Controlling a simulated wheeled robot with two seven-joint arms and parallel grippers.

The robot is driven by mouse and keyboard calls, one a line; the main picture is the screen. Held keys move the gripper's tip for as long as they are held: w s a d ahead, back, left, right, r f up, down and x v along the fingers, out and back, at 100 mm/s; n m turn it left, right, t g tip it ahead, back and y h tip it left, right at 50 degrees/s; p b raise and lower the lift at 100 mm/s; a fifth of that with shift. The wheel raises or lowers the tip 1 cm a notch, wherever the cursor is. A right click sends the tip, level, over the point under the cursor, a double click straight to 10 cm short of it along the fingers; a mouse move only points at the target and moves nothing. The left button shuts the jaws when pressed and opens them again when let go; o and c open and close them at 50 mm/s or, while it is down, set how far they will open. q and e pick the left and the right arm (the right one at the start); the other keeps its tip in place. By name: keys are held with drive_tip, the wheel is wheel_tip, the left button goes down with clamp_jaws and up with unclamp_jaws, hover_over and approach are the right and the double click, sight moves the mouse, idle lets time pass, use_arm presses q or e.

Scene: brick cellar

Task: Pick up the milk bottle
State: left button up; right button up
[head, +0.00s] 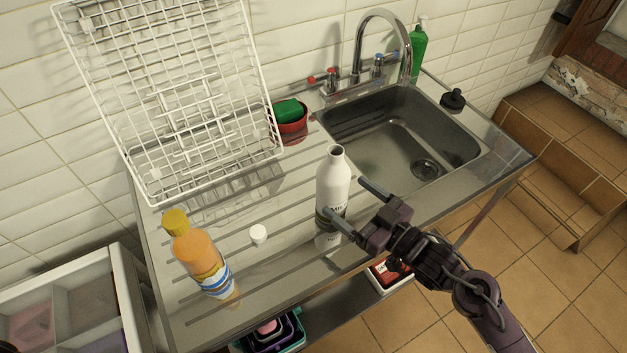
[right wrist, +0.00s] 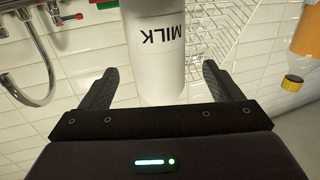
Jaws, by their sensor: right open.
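The milk bottle (head: 334,181) is white with dark lettering and stands upright on the steel drainboard, in front of the sink's left side. It is uncapped in the head view. My right gripper (head: 345,208) is open, with its fingers reaching toward the bottle's lower body from the right. In the right wrist view the milk bottle (right wrist: 158,55) appears upside down, between and beyond the two open fingers of the right gripper (right wrist: 158,88). I cannot tell whether a finger touches it. My left gripper is not in view.
An orange juice bottle (head: 200,259) and a small white cap (head: 258,234) stand left of the milk. A white wire rack (head: 170,95) leans at the wall. The sink (head: 400,135), faucet (head: 358,50) and red bowl with green sponge (head: 291,121) lie behind.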

sight(345, 193)
drive_tip(key=shift+w+a, duration=0.35)
drive_tip(key=shift+w, duration=0.05)
drive_tip(key=shift+w+a+r, duration=0.1)
drive_tip(key=shift+w+a, duration=0.1)
drive_tip(key=shift+a, duration=0.1)
drive_tip(key=shift+p+x, duration=0.95)
drive_tip(key=shift+x, duration=0.2)
drive_tip(key=x, duration=0.2)
drive_tip(key=shift+w+a+p, duration=0.2)
drive_tip(key=shift+w+p, duration=0.15)
drive_tip(key=shift+p, duration=0.05)
drive_tip(key=shift+w+a, duration=0.2)
drive_tip(key=shift+a, duration=0.1)
drive_tip(key=shift+f, duration=0.25)
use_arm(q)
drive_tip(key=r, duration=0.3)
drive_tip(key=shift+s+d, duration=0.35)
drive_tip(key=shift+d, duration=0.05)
use_arm(e)
drive_tip(key=shift+r, duration=0.1)
drive_tip(key=c, duration=1.2)
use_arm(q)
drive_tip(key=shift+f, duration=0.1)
use_arm(e)
drive_tip(key=shift+r, duration=0.1)
drive_tip(key=shift+c, duration=0.2)
